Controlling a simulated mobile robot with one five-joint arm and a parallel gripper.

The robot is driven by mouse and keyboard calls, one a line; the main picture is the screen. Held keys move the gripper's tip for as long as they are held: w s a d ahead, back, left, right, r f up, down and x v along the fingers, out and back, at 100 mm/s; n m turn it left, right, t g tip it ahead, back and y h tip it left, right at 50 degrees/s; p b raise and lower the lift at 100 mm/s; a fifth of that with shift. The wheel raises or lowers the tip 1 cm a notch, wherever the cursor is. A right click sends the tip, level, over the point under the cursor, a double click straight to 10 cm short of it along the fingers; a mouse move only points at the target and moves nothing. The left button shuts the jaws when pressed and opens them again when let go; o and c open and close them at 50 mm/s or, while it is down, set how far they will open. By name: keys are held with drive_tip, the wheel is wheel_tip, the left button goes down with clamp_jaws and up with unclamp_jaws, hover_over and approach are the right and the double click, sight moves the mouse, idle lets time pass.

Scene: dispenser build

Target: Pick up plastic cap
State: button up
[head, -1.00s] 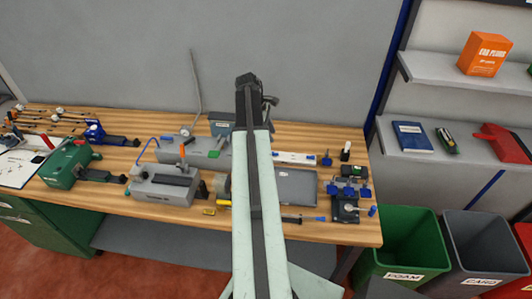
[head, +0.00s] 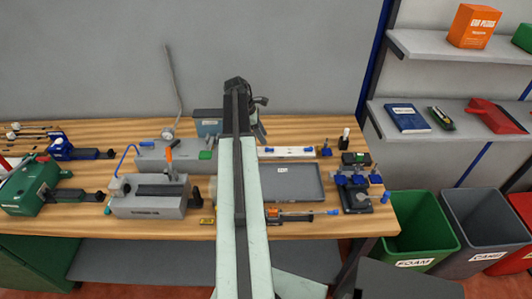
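I cannot tell for sure which thing is the plastic cap. Small blue pieces stand at the right of the bench: one near the right edge (head: 386,197), one (head: 326,150) beside the white strip, and a cluster on a black fixture (head: 356,200). My pale arm reaches up the middle of the view over the bench. My gripper (head: 259,115) is a small dark shape beyond the arm's far end, partly hidden by it. Its fingers are too small and covered to read, and I see nothing clearly held.
The wooden bench (head: 90,222) carries a grey tray (head: 291,183), a grey machine (head: 150,207) and a green machine (head: 28,188). My arm hides the bench's middle. A green bin (head: 422,228) and a grey bin (head: 484,226) stand at the right, below wall shelves (head: 450,140).

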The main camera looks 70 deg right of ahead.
sight(269, 151)
drive_tip(key=b+x, duration=0.2)
drive_tip(key=w+b+x, duration=0.1)
drive_tip(key=b+x, duration=0.3)
drive_tip(key=shift+f, duration=0.65)
drive_tip(key=shift+s, duration=0.15)
drive_tip(key=shift+r, duration=0.15)
clamp_jaws()
